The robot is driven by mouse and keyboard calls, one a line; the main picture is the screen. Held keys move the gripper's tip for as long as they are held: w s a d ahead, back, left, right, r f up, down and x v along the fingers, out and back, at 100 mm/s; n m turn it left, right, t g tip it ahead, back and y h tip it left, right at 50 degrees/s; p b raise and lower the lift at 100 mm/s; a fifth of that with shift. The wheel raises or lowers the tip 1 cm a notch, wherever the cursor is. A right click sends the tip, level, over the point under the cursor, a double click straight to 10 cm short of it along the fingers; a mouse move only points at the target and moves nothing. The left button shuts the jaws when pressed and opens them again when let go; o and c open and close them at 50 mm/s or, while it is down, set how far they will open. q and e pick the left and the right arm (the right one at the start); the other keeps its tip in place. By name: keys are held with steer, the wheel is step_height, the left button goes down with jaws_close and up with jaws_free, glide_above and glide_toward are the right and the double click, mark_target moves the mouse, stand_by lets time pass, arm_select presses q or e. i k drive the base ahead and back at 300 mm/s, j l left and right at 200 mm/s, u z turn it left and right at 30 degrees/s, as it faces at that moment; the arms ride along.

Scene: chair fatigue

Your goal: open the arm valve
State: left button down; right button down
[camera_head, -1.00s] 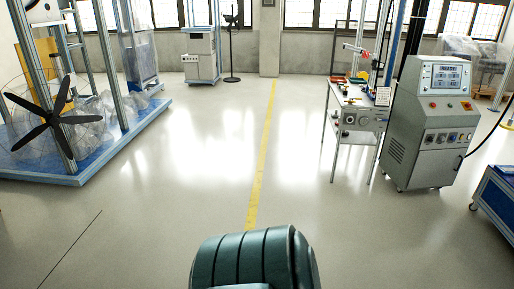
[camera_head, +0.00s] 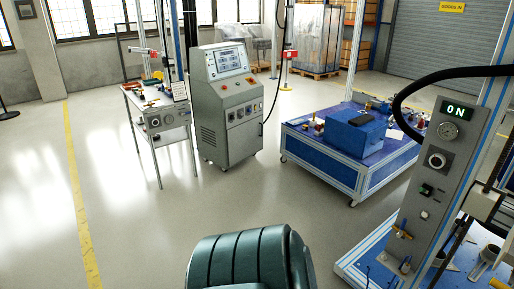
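A grey control panel (camera_head: 436,180) stands upright at the right, mounted on a metal frame. A small valve with a yellow handle (camera_head: 402,233) sits low on this panel. A small metal fitting (camera_head: 405,264) is just below it. No label is legible, so I cannot tell whether this is the arm valve, nor whether it is open. Neither of my grippers is in view.
A blue wheeled bench (camera_head: 330,160) stands left of the panel. A grey console (camera_head: 230,110) and a small tool table (camera_head: 160,105) stand further left. A thick black hose (camera_head: 430,76) arches over the panel. Open floor (camera_head: 140,220) lies at the left and middle.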

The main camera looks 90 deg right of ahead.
mark_target(402, 227)
steer(key=z, duration=3.65)
steer(key=i+l, duration=0.75)
steer(key=l, duration=0.15)
